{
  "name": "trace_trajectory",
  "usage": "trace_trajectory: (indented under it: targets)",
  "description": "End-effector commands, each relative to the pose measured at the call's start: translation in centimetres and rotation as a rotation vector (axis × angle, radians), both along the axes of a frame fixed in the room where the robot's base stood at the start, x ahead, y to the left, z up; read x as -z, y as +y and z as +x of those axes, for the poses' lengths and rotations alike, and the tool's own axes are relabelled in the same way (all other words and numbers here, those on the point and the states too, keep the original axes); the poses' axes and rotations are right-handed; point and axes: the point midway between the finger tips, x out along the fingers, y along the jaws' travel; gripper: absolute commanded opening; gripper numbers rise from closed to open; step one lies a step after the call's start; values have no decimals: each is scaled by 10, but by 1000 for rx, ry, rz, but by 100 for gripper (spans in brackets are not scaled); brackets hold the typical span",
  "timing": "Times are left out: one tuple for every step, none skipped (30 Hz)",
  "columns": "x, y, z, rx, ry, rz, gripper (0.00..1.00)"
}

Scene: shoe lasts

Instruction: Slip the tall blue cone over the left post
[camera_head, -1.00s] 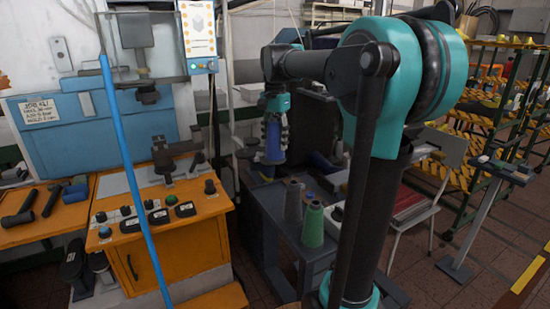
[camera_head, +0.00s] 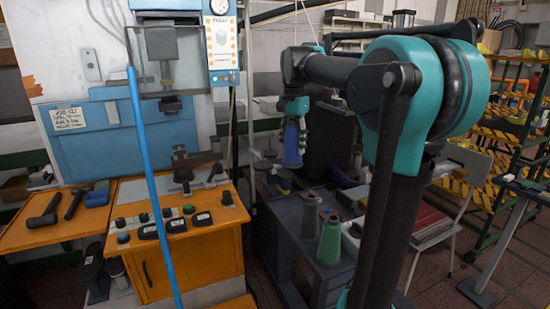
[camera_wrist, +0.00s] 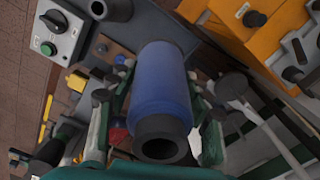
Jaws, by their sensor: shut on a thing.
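The tall blue cone (camera_head: 293,150) is in my gripper (camera_head: 295,130), in the air above the back of a dark grey bench. In the wrist view the blue cone (camera_wrist: 162,85) fills the middle, its dark hollow end facing the camera. My gripper's fingers (camera_wrist: 158,100) stand on both sides of it, shut on it. I cannot clearly make out the left post in either view; the cone, fingers and arm hide part of the bench behind.
A green cone (camera_head: 330,242) and a grey cone (camera_head: 309,215) stand on the dark bench (camera_head: 291,226). An orange cabinet (camera_head: 190,258) with a press stands to the left. A control box (camera_wrist: 58,32) shows in the wrist view. My arm covers the bench's right side.

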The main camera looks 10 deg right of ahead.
Motion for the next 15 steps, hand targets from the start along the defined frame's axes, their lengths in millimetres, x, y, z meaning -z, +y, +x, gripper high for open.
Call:
trace_trajectory:
  targets:
    - [-3,3,8,-1,0,0,13]
    - [-5,4,14,-1,0,0,13]
    - [-7,7,22,-1,0,0,13]
    - [-10,9,29,-1,0,0,13]
    - [-12,12,37,-2,0,0,13]
    - [-15,16,48,-3,0,0,13]
    - [-17,19,56,-3,0,0,13]
    - [-20,22,65,-3,0,0,13]
    - [-22,26,75,-2,0,0,13]
    - [-24,29,83,-2,0,0,13]
    - [-25,32,91,-1,0,0,13]
    - [-27,36,102,-2,0,0,13]
    - [-28,40,109,-2,0,0,13]
    - [-29,43,117,-3,0,0,13]
    - [-30,48,127,-3,0,0,13]
